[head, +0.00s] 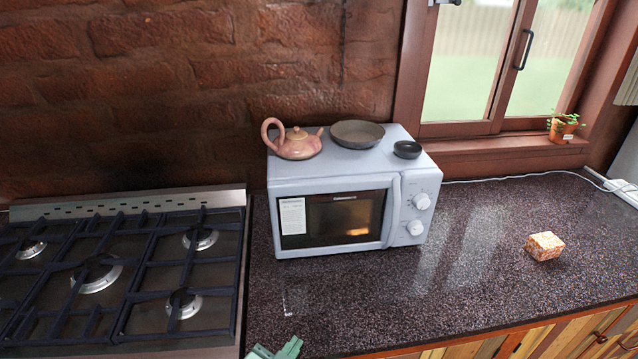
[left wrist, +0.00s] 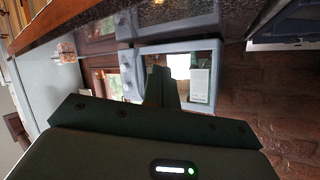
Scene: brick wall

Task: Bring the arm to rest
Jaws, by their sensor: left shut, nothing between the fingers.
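My left gripper (head: 275,350) just enters the head view at the bottom edge, in front of the counter's front edge. Only its pale green tip shows there. In the left wrist view, the fingers (left wrist: 161,86) are together with nothing between them. They point toward the microwave and overlap the picture of its door. My right gripper is in neither view.
A pale microwave (head: 345,188) stands on the dark speckled counter (head: 460,275). On it are a pink teapot (head: 298,145), a pan (head: 357,134) and a small black bowl (head: 407,149). A gas stove (head: 120,270) is at left, a patterned box (head: 544,246) at right.

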